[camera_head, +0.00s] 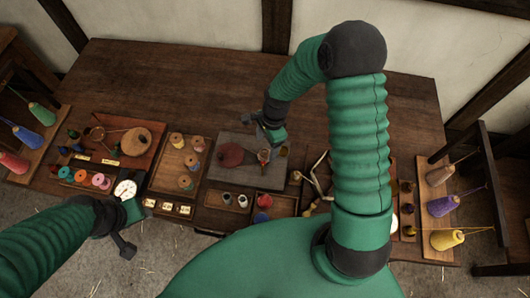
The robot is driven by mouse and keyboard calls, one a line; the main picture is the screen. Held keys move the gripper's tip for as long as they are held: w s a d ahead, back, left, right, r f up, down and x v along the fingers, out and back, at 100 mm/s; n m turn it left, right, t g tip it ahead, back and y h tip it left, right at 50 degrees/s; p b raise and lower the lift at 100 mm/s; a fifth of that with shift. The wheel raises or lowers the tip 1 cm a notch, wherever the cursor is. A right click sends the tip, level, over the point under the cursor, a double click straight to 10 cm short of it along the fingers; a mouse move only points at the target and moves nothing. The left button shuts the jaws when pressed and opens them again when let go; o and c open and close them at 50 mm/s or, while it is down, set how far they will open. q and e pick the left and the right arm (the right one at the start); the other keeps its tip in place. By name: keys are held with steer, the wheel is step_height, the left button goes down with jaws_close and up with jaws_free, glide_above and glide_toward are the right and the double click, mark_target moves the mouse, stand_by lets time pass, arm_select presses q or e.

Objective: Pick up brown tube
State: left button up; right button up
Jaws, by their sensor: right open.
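A small brown tube-like piece (264,156) stands on the grey slab (232,179) near the middle of the table. It is small in the picture and partly covered by my gripper, so its exact shape is hard to tell. My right gripper (267,139) is open, just above and beside this piece. I cannot tell whether its fingers touch it. My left gripper (124,231) hangs at the table's front left edge, away from the slab, and its finger gap is not clear.
A dark red round lump (230,155) lies on the slab, left of the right gripper. A spool tray (167,171) stands to its left, and cone racks stand at both sides. The table's back (170,80) is clear. My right arm hides part of the table's right.

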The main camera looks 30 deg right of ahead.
mark_target(265, 152)
steer(key=f, duration=0.1)
steer(key=a+f, duration=0.1)
steer(key=f+p, duration=0.1)
steer(key=shift+s+a+f, duration=0.25)
steer(key=shift+s+a, duration=0.05)
steer(key=shift+s, duration=0.05)
steer(key=shift+d+f, duration=0.1)
steer(key=shift+f, duration=0.1)
steer(key=shift+w+d+f, duration=0.15)
steer(key=shift+d+f, duration=0.05)
steer(key=shift+d, duration=0.3)
steer(key=shift+c, duration=0.2)
steer(key=shift+d, duration=0.2)
steer(key=c, duration=0.5)
steer(key=shift+a+r, duration=0.1)
steer(key=shift+a, duration=0.35)
steer(key=c, duration=0.7)
steer(key=shift+c, duration=0.9)
arm_select(q)
steer(key=shift+s+a+r, duration=0.25)
steer(key=shift+s+r, duration=0.1)
steer(key=shift+r, duration=0.3)
